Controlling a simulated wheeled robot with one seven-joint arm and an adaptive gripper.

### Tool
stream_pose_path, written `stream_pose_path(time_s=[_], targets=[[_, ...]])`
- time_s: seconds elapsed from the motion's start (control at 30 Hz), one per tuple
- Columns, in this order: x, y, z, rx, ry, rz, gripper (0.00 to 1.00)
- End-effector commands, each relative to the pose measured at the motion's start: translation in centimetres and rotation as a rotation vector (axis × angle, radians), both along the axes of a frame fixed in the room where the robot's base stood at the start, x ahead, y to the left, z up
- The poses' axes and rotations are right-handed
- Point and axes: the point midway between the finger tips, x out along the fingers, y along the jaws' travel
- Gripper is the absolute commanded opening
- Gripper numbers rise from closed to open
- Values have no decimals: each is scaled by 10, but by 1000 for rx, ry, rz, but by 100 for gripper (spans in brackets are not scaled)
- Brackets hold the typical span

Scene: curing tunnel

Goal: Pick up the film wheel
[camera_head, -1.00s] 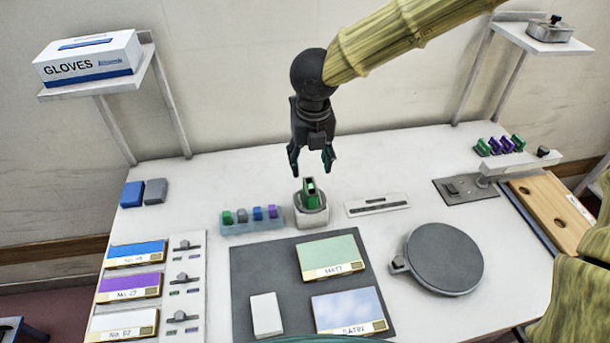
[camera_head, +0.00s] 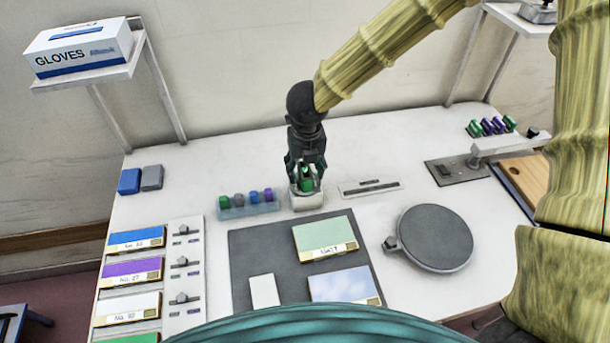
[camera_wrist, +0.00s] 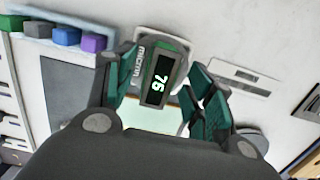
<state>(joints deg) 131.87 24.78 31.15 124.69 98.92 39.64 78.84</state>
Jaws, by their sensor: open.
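The film wheel (camera_head: 306,184) is a small green and dark piece standing upright in a white holder (camera_head: 307,203) at the middle of the bench. In the wrist view the film wheel (camera_wrist: 160,77) shows a dark face reading 76 and a grey rim marked "micron". My gripper (camera_head: 305,170) is open and has come down over it from above. In the wrist view one green-padded finger of my gripper (camera_wrist: 165,88) is on each side of the film wheel. I cannot tell whether either pad touches it. The fingers partly hide the wheel in the head view.
A rack of coloured blocks (camera_head: 248,209) stands just left of the holder, and a flat white slotted piece (camera_head: 370,188) lies to its right. A dark mat (camera_head: 265,252) with panels is in front. A round grey plate (camera_head: 436,237) sits front right.

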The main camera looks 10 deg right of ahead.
Motion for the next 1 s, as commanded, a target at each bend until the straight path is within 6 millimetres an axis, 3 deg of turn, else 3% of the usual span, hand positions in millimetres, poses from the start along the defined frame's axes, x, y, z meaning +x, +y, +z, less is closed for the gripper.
stream_pose_path(time_s=[0.4,0.7,1.0], targets=[[1,0,-11,0,0,0,54],[1,0,-11,0,0,0,0],[1,0,-8,1,-1,-1,0]])
